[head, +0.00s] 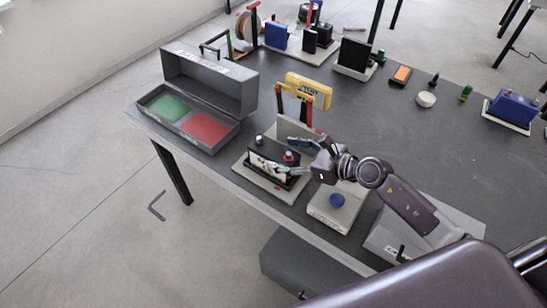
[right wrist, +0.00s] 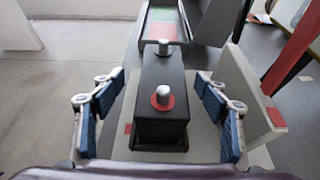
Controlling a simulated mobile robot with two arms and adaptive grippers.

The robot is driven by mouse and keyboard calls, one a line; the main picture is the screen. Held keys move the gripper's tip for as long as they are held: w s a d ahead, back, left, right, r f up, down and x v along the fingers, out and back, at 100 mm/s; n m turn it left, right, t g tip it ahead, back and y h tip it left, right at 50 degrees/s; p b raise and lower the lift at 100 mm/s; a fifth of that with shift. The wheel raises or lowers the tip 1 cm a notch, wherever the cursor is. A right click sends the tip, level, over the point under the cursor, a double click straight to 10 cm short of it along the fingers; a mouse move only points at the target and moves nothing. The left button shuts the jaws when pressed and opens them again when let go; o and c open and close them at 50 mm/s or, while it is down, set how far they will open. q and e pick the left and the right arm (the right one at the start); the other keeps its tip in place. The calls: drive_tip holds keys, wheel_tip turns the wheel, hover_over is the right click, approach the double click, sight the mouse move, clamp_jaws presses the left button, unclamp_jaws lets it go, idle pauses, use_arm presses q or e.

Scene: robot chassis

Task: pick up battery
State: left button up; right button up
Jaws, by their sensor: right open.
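The battery (head: 268,170) is a black box with two terminals, one red-ringed, standing upright on a light base plate (head: 243,173) near the table's front edge. In the right wrist view the battery (right wrist: 163,80) lies in the middle, long side running away from me. My right gripper (head: 293,156) is open at the battery. In the right wrist view its blue-padded fingers (right wrist: 158,112) stand on either side of the battery, with visible gaps to both sides. Its lower sides are partly hidden in the head view. My left gripper is not in view.
An open grey case (head: 215,82) with green and red compartments stands to the left. A grey upright panel (right wrist: 240,90) is close to the right finger. A yellow device (head: 308,90) stands behind, and a pale box with a blue knob (head: 337,200) to the right.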

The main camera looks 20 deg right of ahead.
sight(275, 151)
drive_tip(key=x, duration=0.5)
drive_tip(key=shift+w+d+p, duration=0.1)
drive_tip(key=shift+d+p, duration=0.1)
drive_tip(key=shift+p, duration=0.2)
